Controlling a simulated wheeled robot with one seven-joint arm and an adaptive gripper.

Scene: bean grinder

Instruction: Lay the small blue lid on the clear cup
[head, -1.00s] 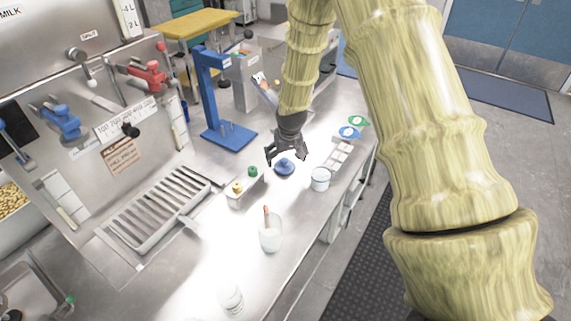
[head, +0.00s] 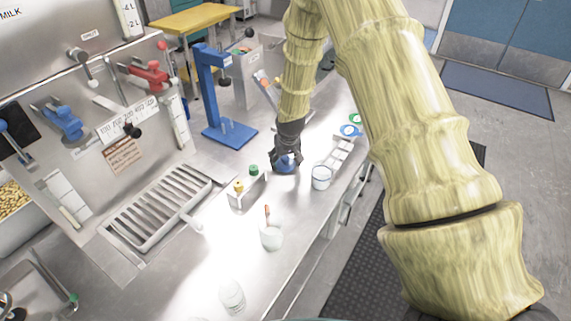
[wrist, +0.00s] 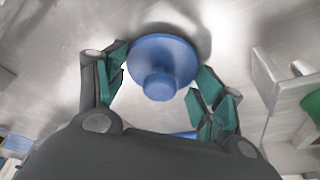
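The small blue lid (head: 284,166) is on the steel counter, partly covered by my gripper in the head view. In the wrist view the lid (wrist: 163,58) is a round blue disc with a round knob towards me. My gripper (wrist: 161,68) is open, with one green-padded finger on each side of the lid. A gap shows between the fingers and the knob; whether a fingertip touches the rim I cannot tell. A clear cup (head: 322,177) stands upright just right of my gripper (head: 286,160) in the head view.
A small holder (head: 246,193) with a yellow and a green knob stands left of my gripper. A cup with a brown stick (head: 271,237) and another clear cup (head: 232,296) stand nearer. A blue stand (head: 225,130) is behind. Blue and green rings lie beyond the clear cup.

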